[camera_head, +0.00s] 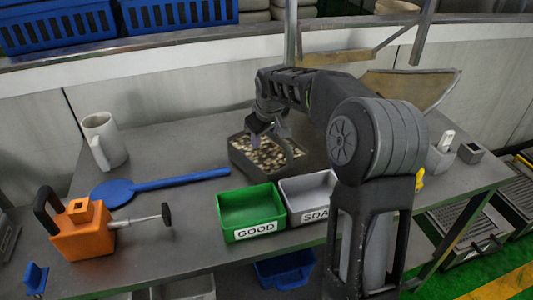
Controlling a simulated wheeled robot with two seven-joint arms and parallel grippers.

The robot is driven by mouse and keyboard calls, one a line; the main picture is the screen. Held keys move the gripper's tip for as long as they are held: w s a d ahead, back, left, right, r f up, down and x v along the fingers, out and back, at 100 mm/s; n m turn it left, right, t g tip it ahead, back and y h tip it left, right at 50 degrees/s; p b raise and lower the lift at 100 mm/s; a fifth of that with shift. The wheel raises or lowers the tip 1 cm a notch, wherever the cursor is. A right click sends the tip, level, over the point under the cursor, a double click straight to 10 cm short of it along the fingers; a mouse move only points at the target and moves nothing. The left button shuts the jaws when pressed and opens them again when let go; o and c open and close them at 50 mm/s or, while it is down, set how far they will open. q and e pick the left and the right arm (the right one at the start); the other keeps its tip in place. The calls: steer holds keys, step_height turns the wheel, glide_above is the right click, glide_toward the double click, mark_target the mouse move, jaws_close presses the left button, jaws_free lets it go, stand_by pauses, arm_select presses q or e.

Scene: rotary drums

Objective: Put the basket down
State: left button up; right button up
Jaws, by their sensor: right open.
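A dark, square, basket-like container (236,158) filled with pale and brown pieces stands on the grey table, behind the green and grey bins. It looks level. My right gripper (268,138) is over the back part of this container, fingers pointing down and open. I cannot tell whether the fingers touch its rim. My left gripper is out of view.
A green bin (247,210) marked GOOD and a grey bin (300,190) stand in front. Left are a white mug (105,140), blue paddle (115,190) and orange tool (82,235). Blue crates (60,28) stand behind. The table's back middle is clear.

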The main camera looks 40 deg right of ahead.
steer(key=shift+f, duration=0.25)
stand_by(0.4)
steer(key=shift+c, duration=0.3)
jaws_close()
stand_by(1.1)
